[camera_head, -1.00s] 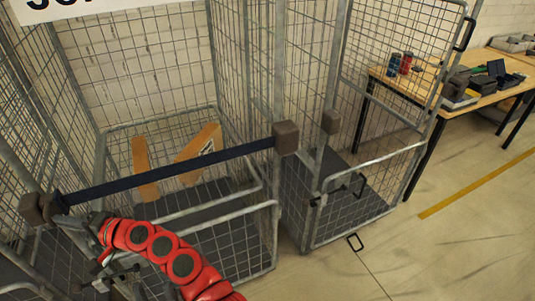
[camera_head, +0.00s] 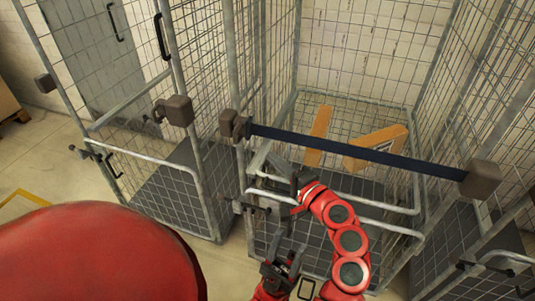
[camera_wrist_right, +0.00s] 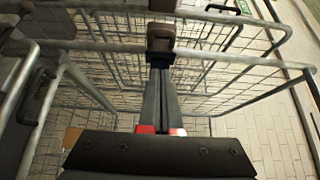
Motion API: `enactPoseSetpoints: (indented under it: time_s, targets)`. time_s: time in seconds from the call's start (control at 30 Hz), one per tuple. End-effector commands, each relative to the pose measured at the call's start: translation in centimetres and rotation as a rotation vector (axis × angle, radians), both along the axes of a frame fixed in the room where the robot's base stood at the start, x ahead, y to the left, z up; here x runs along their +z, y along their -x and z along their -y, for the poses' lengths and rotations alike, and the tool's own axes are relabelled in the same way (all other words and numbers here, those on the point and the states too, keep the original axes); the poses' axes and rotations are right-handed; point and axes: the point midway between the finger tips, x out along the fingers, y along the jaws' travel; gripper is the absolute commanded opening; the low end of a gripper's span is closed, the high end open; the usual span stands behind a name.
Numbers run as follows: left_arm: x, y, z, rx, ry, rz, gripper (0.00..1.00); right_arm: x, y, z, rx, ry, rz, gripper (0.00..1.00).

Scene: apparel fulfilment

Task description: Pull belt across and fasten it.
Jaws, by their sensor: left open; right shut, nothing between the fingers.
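A dark blue belt (camera_head: 355,152) spans the open front of the middle cage trolley (camera_head: 415,205). Its right end comes out of a brown block (camera_head: 482,178). Its left end meets a brown holder (camera_head: 235,125) on the left post; I cannot tell whether it is latched. My right gripper (camera_head: 292,183) is below the belt's left end, apart from it, shut and empty. In the right wrist view its closed fingers (camera_wrist_right: 160,85) point at a brown block (camera_wrist_right: 160,38) with a dark blue piece under it. My left gripper (camera_head: 280,262) is open and empty, lower down in front of the trolley.
Two orange-brown boxes (camera_head: 375,147) are inside the trolley behind the belt. Another cage trolley (camera_head: 165,180) stands close on the left, with a brown block (camera_head: 175,110) on its post. Part of a third is at the right. Bare floor (camera_head: 50,180) shows at the left.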

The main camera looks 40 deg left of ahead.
Motion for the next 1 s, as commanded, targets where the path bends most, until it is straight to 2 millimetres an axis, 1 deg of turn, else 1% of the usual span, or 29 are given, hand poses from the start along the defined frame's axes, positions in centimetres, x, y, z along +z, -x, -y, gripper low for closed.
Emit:
enactPoseSetpoints:
  time_s: [0.03,0.1,0.23,0.4,0.87,0.97,1.0]
  targets:
    - [-0.3,0.0,0.0,0.000,0.000,0.000,0.50,-0.3,0.2,0.7,-0.003,-0.001,-0.002,0.00]
    - [-0.4,0.0,0.0,0.000,0.000,0.000,0.50,-0.2,0.4,1.4,-0.002,-0.002,-0.002,0.00]
    - [-0.6,0.0,0.0,0.000,0.000,0.000,0.50,-0.1,0.7,2.3,0.000,0.000,0.001,0.00]
    - [-0.6,0.0,0.0,0.000,0.000,0.000,0.50,-0.1,0.9,2.6,0.001,0.002,-0.001,0.00]
    - [-0.6,0.0,0.0,0.000,0.000,0.000,0.50,0.0,0.8,2.6,0.001,0.001,0.000,0.00]
    - [-0.6,0.0,0.0,0.000,0.000,0.000,0.50,-0.5,0.3,3.0,-0.023,0.006,0.000,0.00]
    - [-0.6,0.0,0.0,0.000,0.000,0.000,0.50,-1.1,-0.5,3.4,-0.055,0.012,0.001,0.00]
